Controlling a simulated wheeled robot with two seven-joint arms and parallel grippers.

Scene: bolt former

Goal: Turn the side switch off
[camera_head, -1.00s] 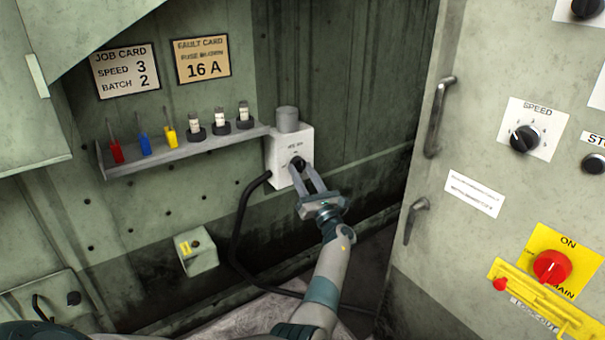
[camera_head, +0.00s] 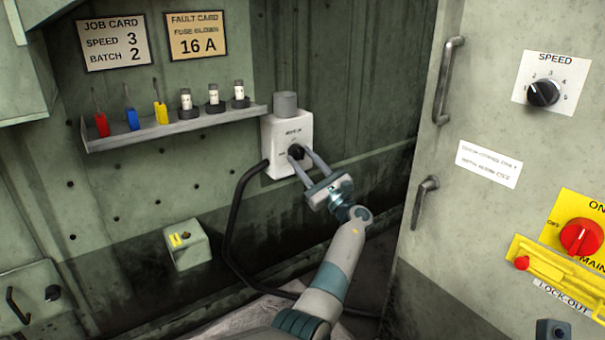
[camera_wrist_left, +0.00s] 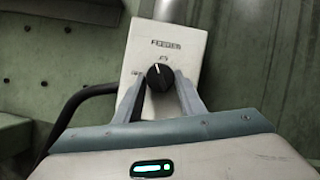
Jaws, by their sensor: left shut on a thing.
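The side switch is a black rotary knob (camera_head: 296,152) on a white box (camera_head: 291,130) on the back wall, below a grey cylinder. My left gripper (camera_head: 301,160) reaches up to it from the lower right, with its two fingers on either side of the knob, shut on it. In the left wrist view the black knob (camera_wrist_left: 159,77) sits between the fingertips (camera_wrist_left: 160,85), and its pale pointer line is tilted slightly from upright. The labels on the white box (camera_wrist_left: 166,48) are too small to read. My right gripper is not in view.
A shelf (camera_head: 170,130) with coloured screwdrivers and fuses is left of the box. A black cable (camera_head: 232,215) hangs from the box. A cabinet (camera_head: 455,230) with handles, a speed knob (camera_head: 543,93) and a red main switch (camera_head: 580,237) stands at right.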

